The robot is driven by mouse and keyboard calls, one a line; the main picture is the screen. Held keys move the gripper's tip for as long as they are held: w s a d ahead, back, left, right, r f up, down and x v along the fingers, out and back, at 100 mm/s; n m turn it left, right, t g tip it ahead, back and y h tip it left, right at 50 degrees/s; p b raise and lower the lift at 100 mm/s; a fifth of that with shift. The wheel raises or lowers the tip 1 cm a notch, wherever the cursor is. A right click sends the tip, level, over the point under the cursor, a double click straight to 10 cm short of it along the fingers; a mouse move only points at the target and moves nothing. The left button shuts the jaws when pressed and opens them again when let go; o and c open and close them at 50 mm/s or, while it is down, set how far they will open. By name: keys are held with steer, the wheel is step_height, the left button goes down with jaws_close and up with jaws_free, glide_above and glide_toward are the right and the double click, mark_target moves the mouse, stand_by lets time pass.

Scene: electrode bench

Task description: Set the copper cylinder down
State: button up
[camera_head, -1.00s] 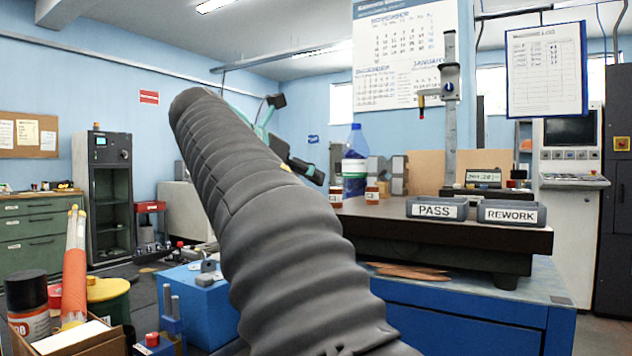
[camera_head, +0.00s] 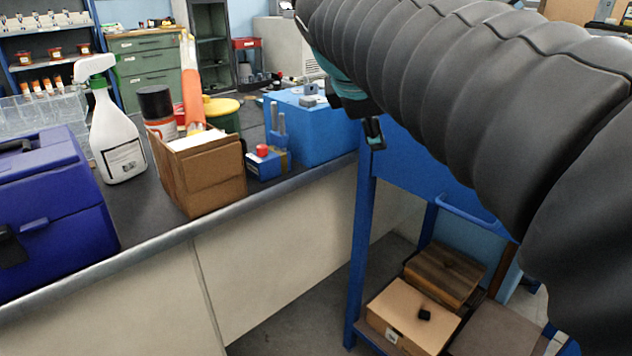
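My gripper (camera_head: 374,132) shows only in part, as a dark tip below the teal part of my arm, in front of the blue bench's side. My thick, dark, ribbed arm sleeve fills the upper right and hides most of the gripper. I cannot tell whether its fingers are open or shut, or whether they hold anything. I cannot make out the copper cylinder anywhere in this view.
A dark-topped counter at left holds a blue case (camera_head: 45,215), a white spray bottle (camera_head: 117,125), an open cardboard box (camera_head: 205,172) and a blue box (camera_head: 308,128). Cartons (camera_head: 412,312) sit on the low shelf below the blue bench (camera_head: 362,240).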

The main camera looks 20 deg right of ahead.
steer(key=s+a+f+m+y, duration=0.2)
steer(key=s+a+f+m, duration=0.1)
steer(key=f, duration=0.4)
steer(key=s+a+f+m+y, duration=0.2)
steer(key=s+a+f+m, duration=0.2)
steer(key=f, duration=0.4)
steer(key=s+a+f+m+y, duration=0.2)
steer(key=s+a+f+m, duration=0.2)
steer(key=f, duration=0.4)
steer(key=shift+s+a+f+m, duration=0.15)
steer(key=shift+s+a+m, duration=0.1)
steer(key=shift+s+m, duration=0.8)
steer(key=shift+s, duration=0.1)
